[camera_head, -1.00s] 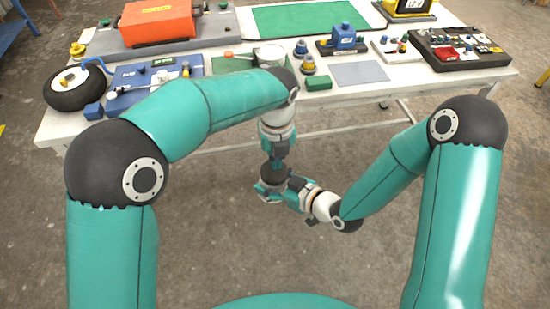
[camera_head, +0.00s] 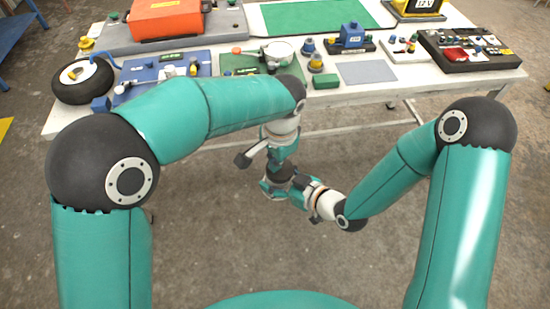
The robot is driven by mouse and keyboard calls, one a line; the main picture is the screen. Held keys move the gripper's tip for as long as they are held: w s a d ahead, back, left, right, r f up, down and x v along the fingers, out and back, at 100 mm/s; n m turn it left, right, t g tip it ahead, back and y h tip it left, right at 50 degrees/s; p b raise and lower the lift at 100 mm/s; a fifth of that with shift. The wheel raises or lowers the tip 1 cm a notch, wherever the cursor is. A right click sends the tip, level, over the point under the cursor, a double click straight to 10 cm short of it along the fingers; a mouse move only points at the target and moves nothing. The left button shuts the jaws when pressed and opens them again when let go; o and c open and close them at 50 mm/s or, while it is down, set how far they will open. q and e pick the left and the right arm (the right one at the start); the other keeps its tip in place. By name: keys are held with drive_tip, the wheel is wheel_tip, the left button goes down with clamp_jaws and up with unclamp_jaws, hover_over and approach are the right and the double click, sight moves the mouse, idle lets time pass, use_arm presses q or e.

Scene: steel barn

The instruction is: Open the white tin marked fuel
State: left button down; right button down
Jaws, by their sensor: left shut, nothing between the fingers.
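My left gripper (camera_head: 244,159) is shut and empty, below and in front of the table edge, well apart from the vessel. My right gripper (camera_head: 276,188) is beside the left wrist, low over the floor; the wrist parts overlap and its fingers cannot be made out.
The table (camera_head: 400,88) holds a blue panel (camera_head: 150,72), a black wheel (camera_head: 83,82), an orange case (camera_head: 166,18), a blue block (camera_head: 352,36), a green block (camera_head: 326,81) and a dark tray (camera_head: 470,48). A grey mat (camera_head: 366,72) is bare. The floor before the table is clear.

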use_arm(q)
drive_tip(key=n, duration=0.4)
drive_tip(key=s+n, duration=0.1)
drive_tip(key=n, duration=0.1)
drive_tip(key=shift+d+f+n, duration=0.25)
drive_tip(key=shift+n, duration=0.05)
drive_tip(key=n, duration=0.4)
drive_tip(key=shift+d+g, duration=0.2)
drive_tip(key=shift+g, duration=0.1)
drive_tip(key=n, duration=0.4)
drive_tip(key=shift+s+d+n, duration=0.1)
drive_tip(key=shift+d+n, duration=0.1)
drive_tip(key=shift+n, duration=0.1)
drive_tip(key=n, duration=0.4)
drive_tip(key=shift+d+n, duration=0.25)
drive_tip(key=shift+n, duration=0.05)
drive_tip(key=c, duration=1.3)
unclamp_jaws()
drive_tip(key=shift+a, duration=0.1)
drive_tip(key=shift+r, duration=0.15)
